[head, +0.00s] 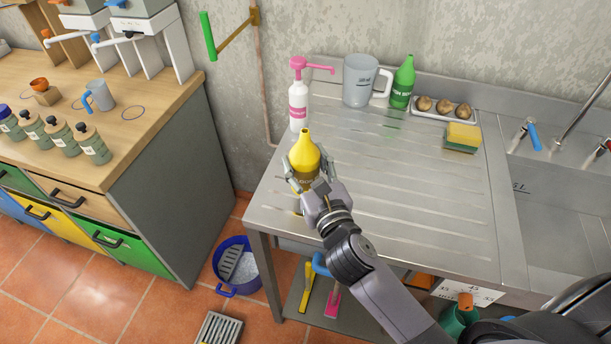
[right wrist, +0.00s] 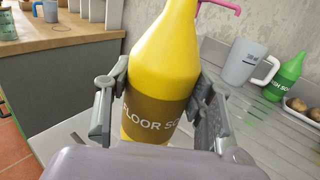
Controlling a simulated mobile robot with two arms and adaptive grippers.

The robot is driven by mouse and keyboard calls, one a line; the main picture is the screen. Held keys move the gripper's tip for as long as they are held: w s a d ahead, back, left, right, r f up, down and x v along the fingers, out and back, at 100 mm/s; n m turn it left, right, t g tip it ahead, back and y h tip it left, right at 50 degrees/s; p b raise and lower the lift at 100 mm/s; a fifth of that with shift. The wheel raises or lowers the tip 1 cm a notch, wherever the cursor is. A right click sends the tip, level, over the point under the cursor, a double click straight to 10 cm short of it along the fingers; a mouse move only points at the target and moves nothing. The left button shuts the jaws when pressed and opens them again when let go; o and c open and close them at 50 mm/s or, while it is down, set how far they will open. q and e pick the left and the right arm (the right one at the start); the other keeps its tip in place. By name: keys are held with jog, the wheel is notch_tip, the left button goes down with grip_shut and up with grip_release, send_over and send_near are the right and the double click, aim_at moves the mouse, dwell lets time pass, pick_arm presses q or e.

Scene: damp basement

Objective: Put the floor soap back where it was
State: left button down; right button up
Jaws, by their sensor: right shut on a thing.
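The floor soap (head: 305,155) is a yellow bottle with a brown label, near the left front part of the steel draining board (head: 400,190). My right gripper (head: 304,178) is shut on it, one finger on each side. In the right wrist view the floor soap (right wrist: 165,65) stands between the fingers of the right gripper (right wrist: 160,100), with part of its label readable. The bottle looks roughly upright. Its base is hidden by the gripper, so I cannot tell whether it touches the board. My left gripper is not in view.
A white pump bottle (head: 298,105) with a pink top, a grey jug (head: 360,80), a green bottle (head: 403,82), a tray of brown round things (head: 443,110) and sponges (head: 462,136) line the back. The board's middle is clear. A blue bucket (head: 236,265) stands on the floor.

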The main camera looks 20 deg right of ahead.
aim_at(306, 174)
jog(key=shift+f+b, duration=0.4)
jog(key=shift+f, duration=1.4)
jog(key=shift+f, duration=0.1)
jog(key=shift+f, duration=0.15)
jog(key=o, duration=1.4)
jog(key=shift+r, duration=0.35)
jog(key=s+b, duration=0.1)
jog(key=s, duration=0.2)
jog(key=s+b, duration=0.1)
jog(key=s, duration=0.3)
jog(key=s+b, duration=0.1)
jog(key=s, duration=0.3)
jog(key=shift+s+d+f+b, duration=0.2)
jog(key=shift+f+b, duration=0.05)
jog(key=shift+b, duration=0.15)
jog(key=shift+s+r, duration=0.15)
jog(key=shift+s, duration=0.2)
